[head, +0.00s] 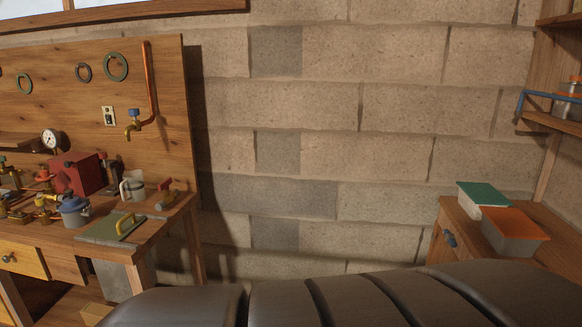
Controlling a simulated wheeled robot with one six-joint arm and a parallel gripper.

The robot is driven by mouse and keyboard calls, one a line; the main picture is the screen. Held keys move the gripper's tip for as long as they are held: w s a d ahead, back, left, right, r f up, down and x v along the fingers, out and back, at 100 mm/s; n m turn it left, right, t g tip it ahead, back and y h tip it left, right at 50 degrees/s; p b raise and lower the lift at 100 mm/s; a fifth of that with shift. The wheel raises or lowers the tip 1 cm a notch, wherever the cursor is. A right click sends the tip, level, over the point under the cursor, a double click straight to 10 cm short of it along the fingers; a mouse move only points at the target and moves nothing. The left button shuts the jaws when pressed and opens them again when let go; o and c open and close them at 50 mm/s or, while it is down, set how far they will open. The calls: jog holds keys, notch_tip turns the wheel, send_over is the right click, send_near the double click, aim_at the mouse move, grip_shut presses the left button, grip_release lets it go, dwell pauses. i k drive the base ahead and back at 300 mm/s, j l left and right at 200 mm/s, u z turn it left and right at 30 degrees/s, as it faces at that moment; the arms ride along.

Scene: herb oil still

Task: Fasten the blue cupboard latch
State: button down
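The lower part of the cupboard is hidden behind a large dark ribbed shape along the bottom edge, which seems to be part of my own body. My gripper is not in view.
A green-topped box (483,194) and an orange-topped box (514,230) stand on the cupboard. A shelf with a blue rail (545,96) hangs above. A cluttered workbench (160,220) stands at the left. Bare block wall (320,150) fills the middle.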

aim_at(449, 238)
jog(key=j+z, duration=0.1)
jog(key=j, duration=0.2)
jog(key=z, duration=1.2)
jog(key=i+j, duration=0.05)
